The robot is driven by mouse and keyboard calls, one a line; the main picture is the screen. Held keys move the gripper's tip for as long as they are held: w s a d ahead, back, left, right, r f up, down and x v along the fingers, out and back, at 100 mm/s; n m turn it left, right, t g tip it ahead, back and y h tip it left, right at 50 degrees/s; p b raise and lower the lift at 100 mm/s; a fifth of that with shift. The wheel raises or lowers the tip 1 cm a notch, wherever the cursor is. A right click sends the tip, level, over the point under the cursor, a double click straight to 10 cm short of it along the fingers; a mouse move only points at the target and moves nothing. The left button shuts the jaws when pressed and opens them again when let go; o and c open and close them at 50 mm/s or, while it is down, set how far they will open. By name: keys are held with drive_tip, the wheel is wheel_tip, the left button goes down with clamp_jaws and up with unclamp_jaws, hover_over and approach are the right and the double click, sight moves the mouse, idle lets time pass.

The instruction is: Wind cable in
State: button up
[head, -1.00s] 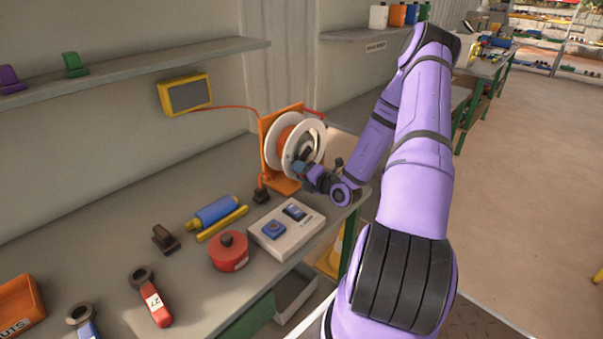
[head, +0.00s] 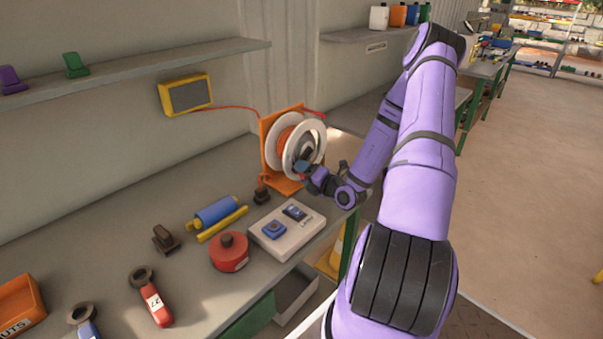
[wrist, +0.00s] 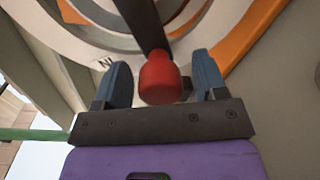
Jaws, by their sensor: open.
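The cable reel (head: 284,147) has white flanges and an orange core, and stands in an orange frame (head: 269,138) at the back of the workbench. A red cable (head: 230,107) runs from the yellow wall box (head: 186,95) toward the reel. In the wrist view, a red crank knob (wrist: 160,78) on a dark arm sits between the two blue fingers of my gripper (wrist: 165,82). The fingers are open, with gaps visible on both sides of the knob. The gripper also shows at the reel's front face in the head view (head: 303,166), where the knob is mostly hidden.
A shelf (head: 130,76) runs along the wall above.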

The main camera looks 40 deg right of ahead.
drive_tip(key=s, duration=0.9)
drive_tip(key=shift+s+d+r, duration=0.2)
drive_tip(key=shift+d, duration=0.1)
